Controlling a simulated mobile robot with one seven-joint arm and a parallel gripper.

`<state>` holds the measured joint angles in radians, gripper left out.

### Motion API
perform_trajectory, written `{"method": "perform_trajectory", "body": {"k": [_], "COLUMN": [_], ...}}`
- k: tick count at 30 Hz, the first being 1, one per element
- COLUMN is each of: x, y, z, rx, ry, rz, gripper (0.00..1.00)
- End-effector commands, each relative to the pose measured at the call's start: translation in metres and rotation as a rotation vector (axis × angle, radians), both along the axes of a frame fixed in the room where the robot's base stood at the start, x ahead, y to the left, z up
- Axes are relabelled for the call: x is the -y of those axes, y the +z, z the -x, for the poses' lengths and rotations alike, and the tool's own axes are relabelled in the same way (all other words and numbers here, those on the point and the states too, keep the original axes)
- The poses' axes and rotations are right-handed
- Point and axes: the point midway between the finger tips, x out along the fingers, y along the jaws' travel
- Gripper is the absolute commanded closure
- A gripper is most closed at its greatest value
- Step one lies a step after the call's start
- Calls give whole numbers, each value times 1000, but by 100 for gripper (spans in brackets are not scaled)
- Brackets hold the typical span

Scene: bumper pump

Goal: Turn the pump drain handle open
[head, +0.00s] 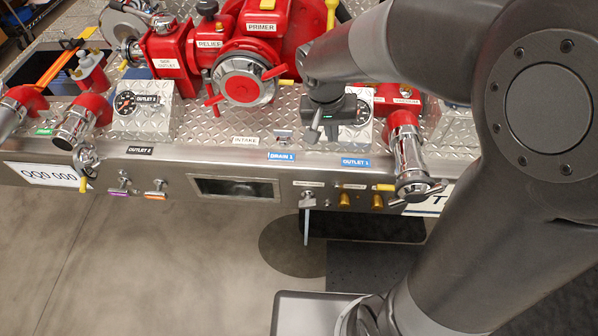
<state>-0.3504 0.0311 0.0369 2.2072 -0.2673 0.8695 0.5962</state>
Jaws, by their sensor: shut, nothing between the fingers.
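A small metal valve with a pale blue lever (307,222) is on the front face of the bumper, under a small white label (308,184) too small to read. The lever hangs straight down below the bumper edge; it looks like the pump drain handle. My gripper (315,134) is above the bumper deck, above and slightly right of the lever, and apart from it. It is shut and empty. It hides part of the gauge box behind it.
Brass knobs (360,200) sit right of the lever, and the chrome Outlet 1 fitting (408,160) beyond them. The red pump (243,78) stands behind, left of my gripper. The floor (170,260) in front is clear. My arm covers the right side.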

Motion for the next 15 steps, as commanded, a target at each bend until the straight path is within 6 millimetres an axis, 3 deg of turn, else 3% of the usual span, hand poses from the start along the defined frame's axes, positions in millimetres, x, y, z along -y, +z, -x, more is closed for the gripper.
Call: {"method": "perform_trajectory", "body": {"k": [6,15], "x": [-46,-104], "y": [-61,-153], "z": [-19,-22], "rx": [-65,-118], "ry": [3,9], "rz": [74,181], "gripper": [100,100]}}
